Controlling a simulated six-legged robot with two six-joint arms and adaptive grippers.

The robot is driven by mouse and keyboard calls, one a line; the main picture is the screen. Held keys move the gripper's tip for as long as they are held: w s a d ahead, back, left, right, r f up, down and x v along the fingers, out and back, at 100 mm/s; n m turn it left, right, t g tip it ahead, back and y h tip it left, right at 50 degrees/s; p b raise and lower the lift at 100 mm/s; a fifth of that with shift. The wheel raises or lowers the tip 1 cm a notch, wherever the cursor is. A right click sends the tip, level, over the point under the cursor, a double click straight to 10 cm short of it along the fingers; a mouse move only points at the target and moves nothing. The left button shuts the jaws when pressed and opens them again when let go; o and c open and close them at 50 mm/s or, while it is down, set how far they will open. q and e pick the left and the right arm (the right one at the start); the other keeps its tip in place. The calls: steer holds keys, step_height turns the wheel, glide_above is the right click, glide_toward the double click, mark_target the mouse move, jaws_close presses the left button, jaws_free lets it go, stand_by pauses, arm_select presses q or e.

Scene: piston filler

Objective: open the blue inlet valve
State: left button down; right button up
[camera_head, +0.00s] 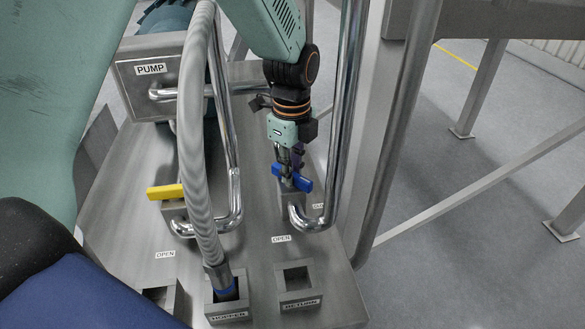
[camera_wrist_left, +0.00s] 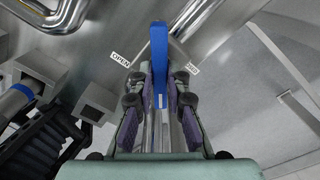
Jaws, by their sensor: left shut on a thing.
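The blue inlet valve handle (camera_head: 304,184) sits on a square grey valve body (camera_head: 293,206) where a shiny bent pipe meets it. My left gripper (camera_head: 288,172) reaches down onto it from above and is shut on the handle. In the left wrist view the blue handle (camera_wrist_left: 158,50) runs lengthwise between the two purple-padded fingers (camera_wrist_left: 159,100) and extends beyond their tips. An OPEN label (camera_head: 281,238) lies in front of the valve, and a second, partly hidden label (camera_head: 318,205) is to its right. My right gripper is in neither view.
A yellow valve handle (camera_head: 165,192) is to the left. A ribbed hose (camera_head: 197,150) runs down into the HOPPER socket (camera_head: 229,312). The RETURN socket (camera_head: 298,284) is empty. A PUMP box (camera_head: 150,85) stands behind, and a tall shiny pipe (camera_head: 347,110) rises close right of the gripper.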

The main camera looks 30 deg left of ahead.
arm_select(q)
steer(key=m, duration=0.4)
steer(key=shift+m, duration=2.2)
steer(key=c, duration=1.3)
jaws_free()
steer(key=shift+a, duration=0.1)
steer(key=shift+r, duration=0.1)
step_height(320, 180, up, 12)
steer(key=shift+f, duration=0.15)
